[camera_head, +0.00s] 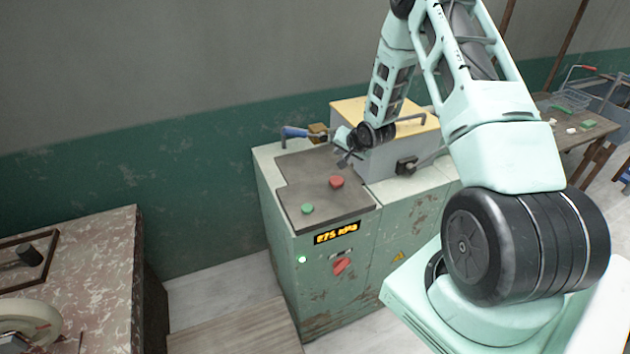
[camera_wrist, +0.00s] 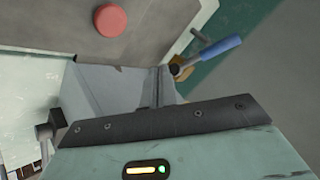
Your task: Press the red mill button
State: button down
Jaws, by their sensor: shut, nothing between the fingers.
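The red mill button (camera_head: 337,182) is a round knob on the dark top plate (camera_head: 300,180) of a green machine cabinet. In the wrist view the red button (camera_wrist: 110,20) shows near the top edge, left of centre, with nothing covering it. My gripper (camera_head: 346,158) is shut and empty, over the plate just behind the button in the head view. It appears apart from the button; its exact height over the plate is hard to tell.
A green button (camera_head: 307,209) sits nearer the front of the plate. A blue-handled lever (camera_head: 295,132) stands at the back left, and a grey box with a yellow top (camera_head: 390,150) is close on the right. A red switch (camera_head: 342,266) is on the cabinet front.

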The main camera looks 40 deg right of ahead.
aim_at(338, 182)
dwell(0.3)
jog(key=shift+f, duration=0.15)
notch_tip(338, 182, down, 9)
jog(key=b, duration=0.6)
jog(key=shift+r, duration=0.2)
jog(key=shift+f, duration=0.1)
dwell(1.6)
jog(key=shift+f+b, duration=0.3)
jog(key=shift+b, duration=0.25)
jog(key=shift+f+b, duration=0.4)
jog(key=shift+f, duration=0.05)
dwell(0.3)
jog(key=shift+r, duration=0.1)
jog(key=shift+r+p, duration=0.5)
jog(key=shift+r, duration=0.3)
